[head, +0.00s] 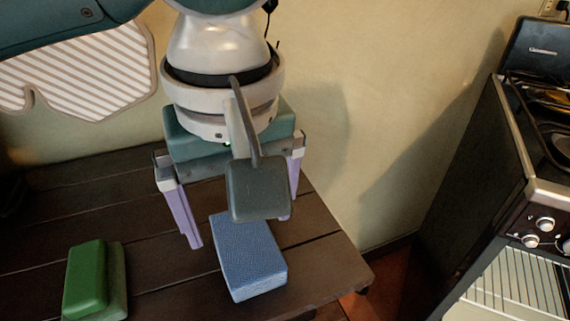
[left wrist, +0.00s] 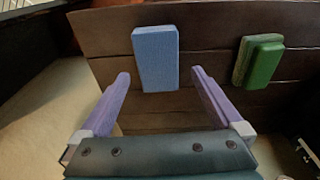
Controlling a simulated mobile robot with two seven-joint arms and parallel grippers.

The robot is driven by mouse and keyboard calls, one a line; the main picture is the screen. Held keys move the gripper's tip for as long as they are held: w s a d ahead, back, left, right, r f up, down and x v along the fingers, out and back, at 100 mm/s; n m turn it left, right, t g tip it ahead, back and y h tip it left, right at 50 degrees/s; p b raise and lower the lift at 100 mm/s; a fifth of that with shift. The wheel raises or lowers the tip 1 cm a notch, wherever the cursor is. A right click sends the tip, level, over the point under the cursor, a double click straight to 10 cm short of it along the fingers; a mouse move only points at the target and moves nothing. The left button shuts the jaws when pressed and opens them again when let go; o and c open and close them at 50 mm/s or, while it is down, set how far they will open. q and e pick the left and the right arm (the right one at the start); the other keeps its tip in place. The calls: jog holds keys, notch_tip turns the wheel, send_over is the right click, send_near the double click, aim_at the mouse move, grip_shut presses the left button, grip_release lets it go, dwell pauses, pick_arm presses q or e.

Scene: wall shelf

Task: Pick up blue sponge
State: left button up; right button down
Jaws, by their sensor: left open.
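The blue sponge (head: 250,262) is a flat rectangular block lying on the dark wooden shelf (head: 160,282), near its right front edge in the head view. My left gripper (head: 238,230) is open above the shelf, just behind the sponge, with its two purple fingers spread apart. A grey square part on my wrist hides some of the right finger. In the left wrist view the blue sponge (left wrist: 156,58) lies beyond the fingertips of my left gripper (left wrist: 160,75), between their lines. Nothing is between the fingers. My right gripper is not in view.
A green sponge-like block (head: 92,280) lies on the shelf to the left of the blue sponge, with bare planks between them. The wall (head: 400,90) is close behind. A stove (head: 530,200) stands at the right, past a gap beside the shelf.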

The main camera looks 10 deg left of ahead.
aim_at(245, 239)
pick_arm(q)
jog(key=f, duration=0.1)
jog(key=f+b, duration=0.1)
jog(key=f, duration=0.1)
jog(key=w+f, duration=0.1)
jog(key=f, duration=0.1)
jog(key=shift+w+a, duration=0.1)
jog(key=shift+a, duration=0.15)
jog(key=shift+c, duration=0.5)
jog(key=c, duration=1)
jog(key=shift+c, duration=0.2)
jog(key=shift+r, duration=0.1)
notch_tip(245, 239, up, 20)
jog(key=p, duration=0.4)
jog(key=shift+p, duration=0.35)
